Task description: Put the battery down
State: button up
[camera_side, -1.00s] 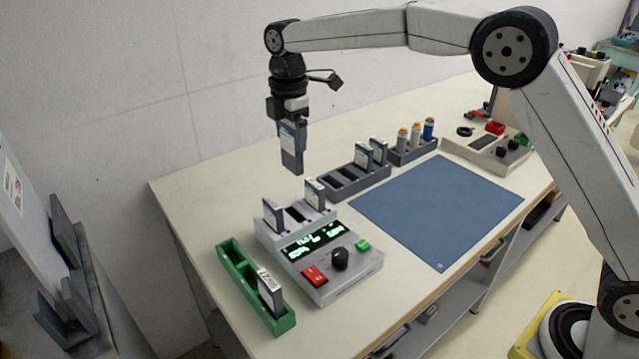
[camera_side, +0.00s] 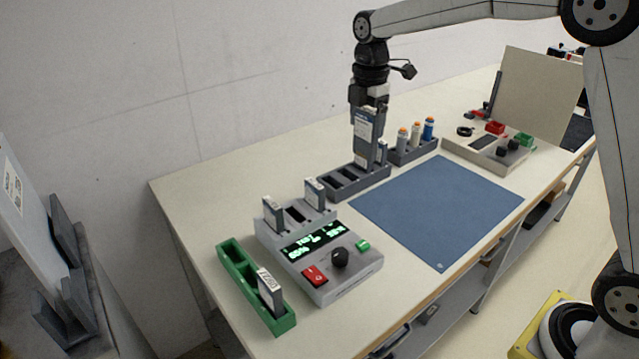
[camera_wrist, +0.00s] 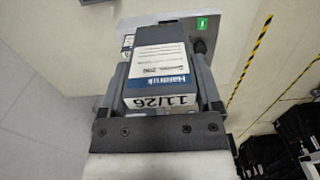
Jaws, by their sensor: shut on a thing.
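My gripper (camera_side: 368,108) is shut on a grey battery (camera_side: 364,146) with a white label and holds it upright over the dark slotted rack (camera_side: 335,190). The battery also fills the middle of the wrist view (camera_wrist: 160,72), between the two fingers, with "11/26" on its end label. Its lower end overlaps the rack in the side view; I cannot tell whether it is in a slot or just above. Part of the rack is hidden behind the held battery.
A grey charger (camera_side: 345,285) with a lit display holds two batteries. A green rack (camera_side: 232,262) with one battery stands front left. A tray of small bottles (camera_side: 420,150) is close to the right of the dark rack. The blue mat (camera_side: 440,210) is clear.

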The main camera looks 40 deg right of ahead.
jog(key=shift+s+d+f, duration=0.2)
jog(key=shift+d+f, duration=0.05)
jog(key=shift+f, duration=0.6)
jog(key=shift+s+d+f, duration=0.25)
jog(key=shift+d+f, duration=0.05)
jog(key=shift+f, duration=0.55)
jog(key=shift+s+d+f, duration=0.2)
jog(key=shift+d+f, duration=0.05)
jog(key=shift+f, duration=0.6)
jog(key=w+f, duration=0.9)
jog(key=w, duration=0.4)
jog(key=shift+w+d+f, duration=0.2)
jog(key=shift+w+d, duration=0.15)
jog(key=shift+d, duration=0.05)
jog(key=shift+w+f, duration=0.15)
jog(key=shift+f, duration=1.6)
